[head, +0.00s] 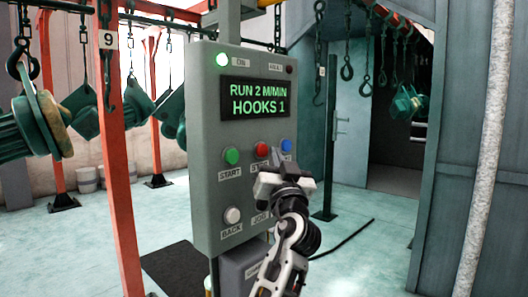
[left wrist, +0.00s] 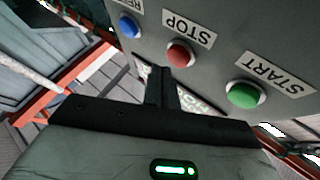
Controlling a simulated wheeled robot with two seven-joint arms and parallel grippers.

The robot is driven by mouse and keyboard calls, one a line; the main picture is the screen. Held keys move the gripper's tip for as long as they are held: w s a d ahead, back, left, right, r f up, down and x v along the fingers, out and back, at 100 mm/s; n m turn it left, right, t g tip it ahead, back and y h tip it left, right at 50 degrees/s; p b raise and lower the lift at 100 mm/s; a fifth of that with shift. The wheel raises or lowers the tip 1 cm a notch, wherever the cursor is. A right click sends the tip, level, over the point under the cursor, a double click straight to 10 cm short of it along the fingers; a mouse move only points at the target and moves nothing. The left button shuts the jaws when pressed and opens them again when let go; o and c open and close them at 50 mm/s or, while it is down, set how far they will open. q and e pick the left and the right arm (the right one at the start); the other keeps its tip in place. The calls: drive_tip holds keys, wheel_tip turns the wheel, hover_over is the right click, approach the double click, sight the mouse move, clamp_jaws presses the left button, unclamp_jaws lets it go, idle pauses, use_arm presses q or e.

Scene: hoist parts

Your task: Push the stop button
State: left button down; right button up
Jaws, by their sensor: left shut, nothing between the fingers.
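The red stop button (head: 261,149) is in the middle of the upper button row on the grey control panel (head: 205,110). The button also shows in the left wrist view (left wrist: 181,53), where its STOP label is upside down. My left gripper (head: 268,182) is in front of the panel, just below the stop button in the head view. Its shut, empty fingers (left wrist: 160,75) point toward the panel and their tips appear close beside the red button. I cannot tell whether they touch it. My right gripper is not in view.
The green start button (head: 231,155) and a blue button (head: 287,145) flank the red one. A white back button (head: 232,215) is below. Orange posts (head: 112,150) and hanging hooks surround the panel.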

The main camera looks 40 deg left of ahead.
use_arm(q)
drive_tip(key=shift+a, duration=0.1)
idle(0.3)
drive_tip(key=shift+a+b, duration=0.3)
idle(0.3)
drive_tip(key=shift+w+a, duration=0.1)
drive_tip(key=shift+a, duration=0.35)
idle(0.6)
drive_tip(key=shift+d+b, duration=0.65)
drive_tip(key=shift+d, duration=0.2)
